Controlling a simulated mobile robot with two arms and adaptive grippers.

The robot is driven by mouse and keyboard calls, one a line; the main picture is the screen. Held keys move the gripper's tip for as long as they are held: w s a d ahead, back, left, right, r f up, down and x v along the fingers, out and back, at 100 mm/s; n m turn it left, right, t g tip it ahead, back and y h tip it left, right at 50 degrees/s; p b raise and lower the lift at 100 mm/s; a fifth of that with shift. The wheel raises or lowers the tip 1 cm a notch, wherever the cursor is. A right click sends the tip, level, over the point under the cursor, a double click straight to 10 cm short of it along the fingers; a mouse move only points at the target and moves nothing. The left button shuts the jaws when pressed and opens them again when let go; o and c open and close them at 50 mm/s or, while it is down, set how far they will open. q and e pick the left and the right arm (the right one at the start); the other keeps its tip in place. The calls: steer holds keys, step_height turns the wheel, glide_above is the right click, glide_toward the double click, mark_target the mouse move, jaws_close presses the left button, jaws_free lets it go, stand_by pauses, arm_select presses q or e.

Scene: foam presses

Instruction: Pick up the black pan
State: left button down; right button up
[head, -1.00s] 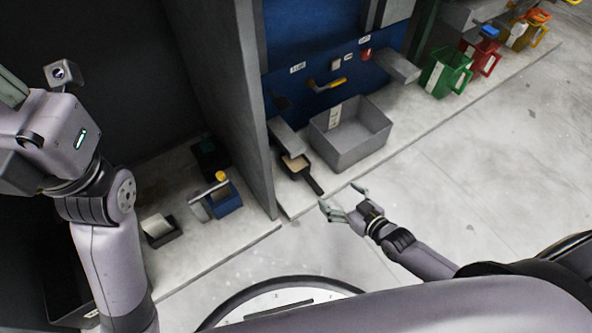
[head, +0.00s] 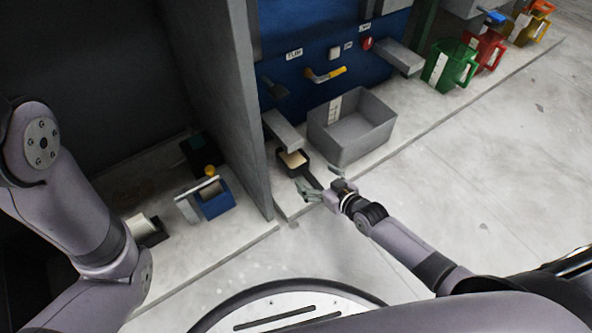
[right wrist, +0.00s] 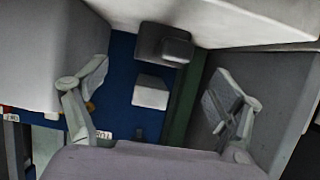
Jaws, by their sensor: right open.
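The black pan (head: 281,161) stands on the pale ledge beneath a grey chute in the head view. It holds something tan, and its handle points toward my right gripper (head: 319,179). That gripper is open, with its fingers spread to either side of the handle's end; I cannot tell whether they touch it. The right wrist view also shows the open, empty fingers (right wrist: 160,92); I cannot make out the pan there for sure. My left arm is at the left of the head view, but its gripper is out of the picture.
A grey bin (head: 352,153) stands right beside the pan. A grey partition (head: 215,110) rises to its left. A blue device (head: 215,202) sits beyond the partition. Green (head: 446,68) and red (head: 486,52) jugs stand farther right. The floor at right is clear.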

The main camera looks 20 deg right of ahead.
mark_target(303, 168)
steer(key=shift+w+a+f, duration=0.2)
steer(key=shift+w+f, duration=0.1)
steer(key=shift+w, duration=0.3)
steer(key=b+x, duration=0.4)
steer(key=shift+a, duration=0.15)
steer(key=shift+w+a+f+b, duration=0.1)
steer(key=shift+w+a+b, duration=0.1)
steer(key=shift+w+b, duration=0.35)
steer(key=c, duration=1.3)
